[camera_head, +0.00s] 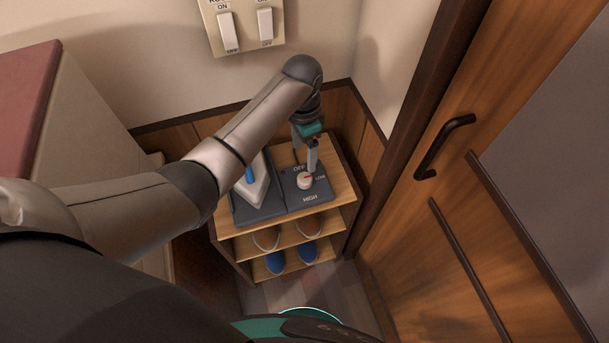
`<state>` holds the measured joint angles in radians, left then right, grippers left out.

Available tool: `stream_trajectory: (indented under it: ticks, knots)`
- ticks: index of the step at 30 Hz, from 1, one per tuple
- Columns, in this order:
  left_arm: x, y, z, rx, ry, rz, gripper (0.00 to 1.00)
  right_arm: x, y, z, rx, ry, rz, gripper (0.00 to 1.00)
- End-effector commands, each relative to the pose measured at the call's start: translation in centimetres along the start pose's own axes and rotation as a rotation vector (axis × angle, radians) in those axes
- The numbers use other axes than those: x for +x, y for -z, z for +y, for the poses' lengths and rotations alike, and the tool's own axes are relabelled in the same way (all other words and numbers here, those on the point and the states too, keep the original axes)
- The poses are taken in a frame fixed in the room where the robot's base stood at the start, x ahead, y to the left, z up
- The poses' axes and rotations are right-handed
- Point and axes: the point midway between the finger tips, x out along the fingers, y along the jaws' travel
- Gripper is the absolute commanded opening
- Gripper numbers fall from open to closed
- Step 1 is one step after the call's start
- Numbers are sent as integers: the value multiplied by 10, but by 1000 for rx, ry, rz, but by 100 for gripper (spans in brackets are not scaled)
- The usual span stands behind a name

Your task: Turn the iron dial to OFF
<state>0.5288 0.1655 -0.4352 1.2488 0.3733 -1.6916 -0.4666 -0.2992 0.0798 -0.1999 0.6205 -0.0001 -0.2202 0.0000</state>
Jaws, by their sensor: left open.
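The iron dial (304,182) is a round whitish knob with a small red mark. It sits on a dark control base (287,196) labelled OFF, LOW and HIGH. The red mark appears to face the LOW side, but it is too small to be sure. The iron (256,190), white and blue, rests on the left part of the base, partly behind my arm. My left gripper (311,166) points down just behind and above the dial, close to it. Its jaws are open; whether they touch the dial cannot be told. My right gripper is out of view.
A wall switch plate (243,44) is above. A wooden door (440,240) with a dark handle (443,146) is at right; a red-topped cabinet (22,95) is at left.

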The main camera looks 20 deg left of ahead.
Motion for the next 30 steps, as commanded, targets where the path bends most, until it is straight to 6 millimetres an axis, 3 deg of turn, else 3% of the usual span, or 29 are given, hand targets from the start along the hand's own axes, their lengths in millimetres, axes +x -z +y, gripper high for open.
stream_trajectory:
  ticks: [1,6,13,18,28,30]
  knots:
    - [16,-1,1,0,-3,-3,81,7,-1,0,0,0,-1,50]
    - [54,0,1,-1,-2,-2,81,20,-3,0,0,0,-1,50]
    - [92,0,0,0,0,0,81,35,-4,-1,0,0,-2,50]
    - [105,1,0,0,1,1,81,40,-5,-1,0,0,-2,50]
    - [106,0,0,0,1,1,81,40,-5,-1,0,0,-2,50]
    - [106,0,0,0,1,1,74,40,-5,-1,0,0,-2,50]
